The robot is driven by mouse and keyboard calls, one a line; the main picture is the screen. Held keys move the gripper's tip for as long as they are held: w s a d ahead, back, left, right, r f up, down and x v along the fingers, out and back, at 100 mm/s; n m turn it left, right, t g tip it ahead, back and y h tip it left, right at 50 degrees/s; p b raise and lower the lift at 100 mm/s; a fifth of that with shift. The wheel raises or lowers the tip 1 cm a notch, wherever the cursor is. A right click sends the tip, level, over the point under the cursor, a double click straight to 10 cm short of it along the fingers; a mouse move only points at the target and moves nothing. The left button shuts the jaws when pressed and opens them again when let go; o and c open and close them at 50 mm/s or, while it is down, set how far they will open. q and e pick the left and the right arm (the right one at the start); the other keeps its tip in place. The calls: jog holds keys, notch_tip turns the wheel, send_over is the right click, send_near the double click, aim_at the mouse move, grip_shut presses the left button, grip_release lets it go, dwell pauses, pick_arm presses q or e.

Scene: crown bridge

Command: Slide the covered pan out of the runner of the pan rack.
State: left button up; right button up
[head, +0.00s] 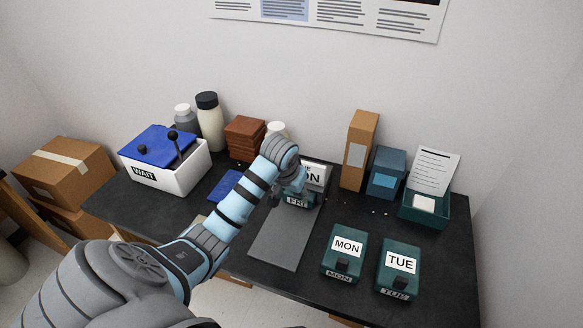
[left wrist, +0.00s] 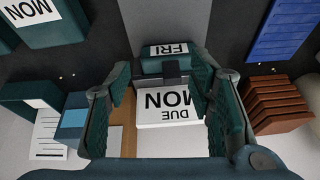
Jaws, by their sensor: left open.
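A teal covered pan labelled FRI (head: 298,202) stands at the far end of a grey mat (head: 278,240), partly hidden by my left arm. A white block labelled DUE MON (head: 319,175) stands right behind it. In the left wrist view, the FRI label (left wrist: 166,50) and the DUE MON block (left wrist: 170,110) lie between the fingers of my left gripper (left wrist: 160,80). The left gripper is open, with a finger on either side; contact cannot be told. Two teal covered pans, MON (head: 345,250) and TUE (head: 398,265), stand at the right. The runner cannot be made out.
A white WAIT box (head: 190,180) with a blue lid and several brown blocks (head: 245,137) stand at the left. A tall cardboard box (head: 358,150), a blue box (head: 386,172) and a teal tray (head: 442,215) stand at the back right. The grey mat's front is clear.

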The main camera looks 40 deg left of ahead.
pick_arm(q)
jog(key=n, duration=0.1)
send_near(298, 196)
jog(key=b+x, duration=0.1)
jog(key=x, duration=0.1)
jog(key=b+x, duration=0.1)
jog(key=x, duration=0.1)
jog(key=w+b+x, duration=0.1)
jog(key=x, duration=0.2)
jog(key=shift+a+r+b, duration=0.15)
jog(key=shift+a+b, duration=0.15)
jog(key=shift+b, duration=0.05)
jog(key=shift+c, duration=0.4)
grip_shut()
jog(key=shift+s+d+r+p, duration=0.1)
jog(key=shift+s+p, duration=0.25)
jog(key=shift+p, duration=0.35)
jog(key=shift+s+d+r+p, duration=0.15)
jog(key=shift+s+p, duration=0.2)
jog(key=shift+p, duration=0.3)
jog(key=shift+s+d+f+p, duration=0.1)
jog(key=shift+s+d+p, duration=0.15)
jog(key=shift+s+p, duration=0.85)
jog(key=shift+s+d+p, duration=0.3)
jog(key=shift+s+p, duration=0.3)
jog(key=shift+p, duration=0.9)
jog(key=shift+f, duration=0.1)
